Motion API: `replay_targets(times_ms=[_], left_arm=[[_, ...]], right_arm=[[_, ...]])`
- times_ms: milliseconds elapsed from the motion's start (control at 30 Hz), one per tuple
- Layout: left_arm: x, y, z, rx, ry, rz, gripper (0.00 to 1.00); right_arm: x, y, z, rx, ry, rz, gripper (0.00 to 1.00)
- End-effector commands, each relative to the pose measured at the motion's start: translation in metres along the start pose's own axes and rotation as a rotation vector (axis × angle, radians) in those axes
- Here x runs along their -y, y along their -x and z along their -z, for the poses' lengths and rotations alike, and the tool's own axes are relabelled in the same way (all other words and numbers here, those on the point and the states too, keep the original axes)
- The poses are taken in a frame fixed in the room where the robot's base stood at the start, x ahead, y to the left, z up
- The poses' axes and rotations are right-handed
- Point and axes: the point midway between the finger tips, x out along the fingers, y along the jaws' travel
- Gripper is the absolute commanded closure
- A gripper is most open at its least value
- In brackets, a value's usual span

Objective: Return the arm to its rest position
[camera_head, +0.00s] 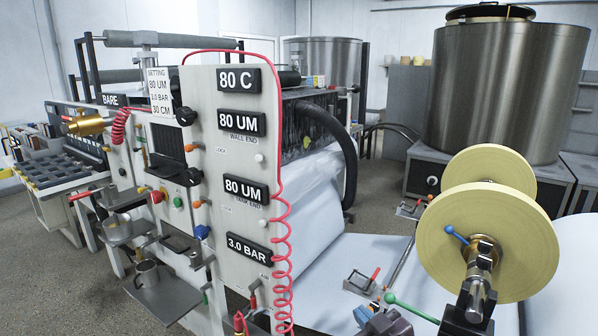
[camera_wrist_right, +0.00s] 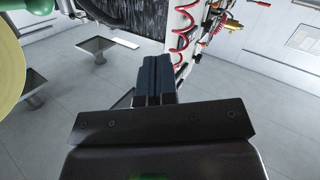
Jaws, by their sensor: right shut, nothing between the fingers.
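My right gripper (camera_head: 364,314) shows at the bottom edge of the head view, low and right of the machine's panel. In the right wrist view its dark blue fingers (camera_wrist_right: 156,78) are together with nothing between them. It is beside a green-knobbed lever (camera_head: 408,309) and left of the large yellow-sided roll (camera_head: 450,235); I cannot tell the exact gap. Most of my right arm is out of the head view. My left gripper is not in view.
The coating machine's panel (camera_head: 215,215) has a hanging red coiled hose (camera_head: 281,250). A white web (camera_head: 335,262) runs toward the roll. A small bracket with a red lever (camera_head: 362,283) stands near the gripper. A large metal tank (camera_head: 505,90) stands behind. Floor at left is clear.

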Motion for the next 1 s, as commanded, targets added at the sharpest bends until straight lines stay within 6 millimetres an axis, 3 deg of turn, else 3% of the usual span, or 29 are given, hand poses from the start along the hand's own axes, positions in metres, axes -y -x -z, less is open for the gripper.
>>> replay_targets(times_ms=[367,700,833,1000], left_arm=[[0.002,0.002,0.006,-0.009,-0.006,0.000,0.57],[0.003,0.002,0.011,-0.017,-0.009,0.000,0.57],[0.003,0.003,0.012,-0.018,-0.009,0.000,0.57],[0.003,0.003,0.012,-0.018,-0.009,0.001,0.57]], right_arm=[[-0.007,0.114,-0.106,0.169,-0.126,-0.189,1.00],[0.018,0.237,-0.201,0.427,-0.256,-0.300,1.00],[0.034,0.269,-0.221,0.497,-0.286,-0.310,1.00],[0.042,0.288,-0.231,0.537,-0.298,-0.313,1.00]])
